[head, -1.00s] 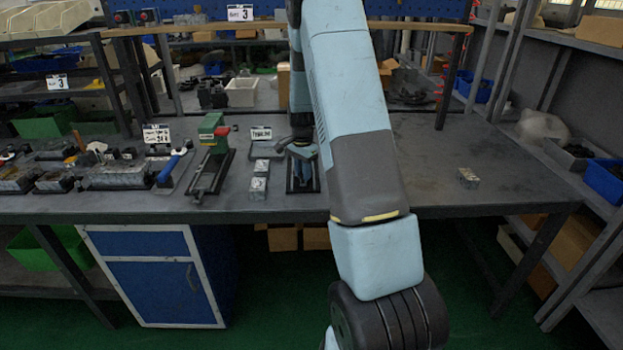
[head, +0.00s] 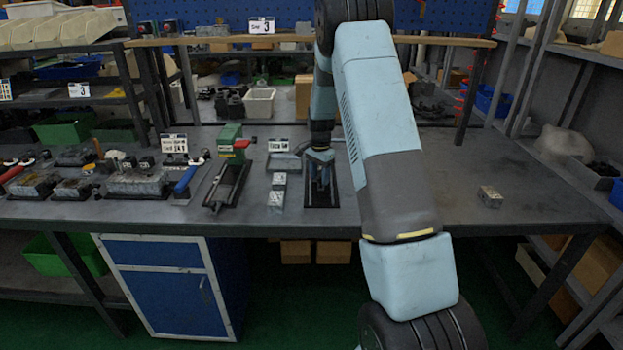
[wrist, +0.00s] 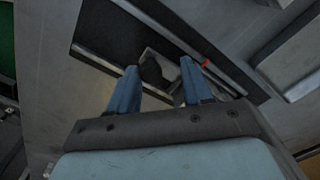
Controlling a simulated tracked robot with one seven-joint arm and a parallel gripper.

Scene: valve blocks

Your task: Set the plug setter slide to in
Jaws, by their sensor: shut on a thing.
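The plug setter is a long dark base with rails (head: 337,196) on the bench, and it also shows in the wrist view (wrist: 108,28). My gripper (head: 320,180) points down over it. In the wrist view, the two blue fingers of my gripper (wrist: 158,68) straddle a small grey block with a dark face, which I take as the slide (wrist: 160,72). The fingers are shut on it. A small red mark (wrist: 205,63) lies on the rail right of the fingers. The fingers and my arm hide part of the slide in the head view.
A green-headed fixture (head: 231,142) stands left, with small grey blocks (head: 277,190) between it and the plug setter. A lone metal block (head: 490,196) lies at the right. The bench right of my arm is mostly clear. A shelf edge (head: 450,41) runs behind.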

